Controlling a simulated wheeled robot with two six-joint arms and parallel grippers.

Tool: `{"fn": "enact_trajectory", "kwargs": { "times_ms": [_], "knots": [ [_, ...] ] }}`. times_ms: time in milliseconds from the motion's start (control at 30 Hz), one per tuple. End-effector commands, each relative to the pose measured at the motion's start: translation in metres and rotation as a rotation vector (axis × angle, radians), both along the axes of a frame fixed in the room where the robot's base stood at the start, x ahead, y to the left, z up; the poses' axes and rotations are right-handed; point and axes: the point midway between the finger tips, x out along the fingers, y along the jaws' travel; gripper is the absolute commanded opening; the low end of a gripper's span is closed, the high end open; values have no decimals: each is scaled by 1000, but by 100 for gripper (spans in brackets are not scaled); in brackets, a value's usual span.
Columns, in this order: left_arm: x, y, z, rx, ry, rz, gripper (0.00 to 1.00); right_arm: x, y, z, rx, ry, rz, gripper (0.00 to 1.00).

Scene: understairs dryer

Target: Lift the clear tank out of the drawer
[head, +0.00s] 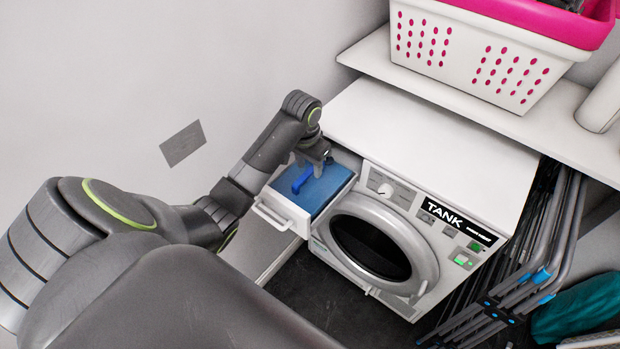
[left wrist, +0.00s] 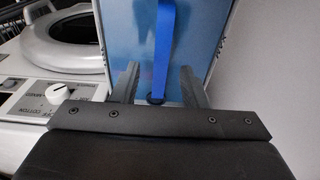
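The clear tank (head: 322,190) looks blue and sits in the pulled-out white drawer (head: 279,209) at the dryer's upper left. A blue strap-like handle (head: 301,180) runs along its top; the handle also shows in the left wrist view (left wrist: 163,45). My left gripper (head: 322,160) is above the back part of the tank. In the left wrist view its two fingers (left wrist: 157,85) stand apart, one on each side of the handle's near end, with gaps between. Whether the fingertips reach down beside the handle is hard to tell. My right gripper is not in view.
The white dryer (head: 410,130) has a round door (head: 375,245) and a knob (head: 386,190). A shelf (head: 480,105) with a white and pink basket (head: 470,55) overhangs at the upper right. Folded metal racks (head: 540,250) lean at the right. A wall is close on the left.

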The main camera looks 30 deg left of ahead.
Motion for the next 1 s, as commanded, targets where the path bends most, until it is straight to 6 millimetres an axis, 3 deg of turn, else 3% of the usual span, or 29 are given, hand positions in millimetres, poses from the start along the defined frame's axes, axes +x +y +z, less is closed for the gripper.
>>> {"fn": "enact_trajectory", "kwargs": {
  "times_ms": [133, 400, 700, 1000],
  "knots": [
    [2, 0, -15, 0, 1, -1, 40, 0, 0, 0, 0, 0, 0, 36],
    [2, 0, -17, 1, -1, -1, 39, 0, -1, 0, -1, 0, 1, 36],
    [2, 0, -17, 1, -1, -1, 0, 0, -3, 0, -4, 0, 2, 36],
    [4, 0, -14, 3, -7, -3, 0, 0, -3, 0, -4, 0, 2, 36]
  ]
}}
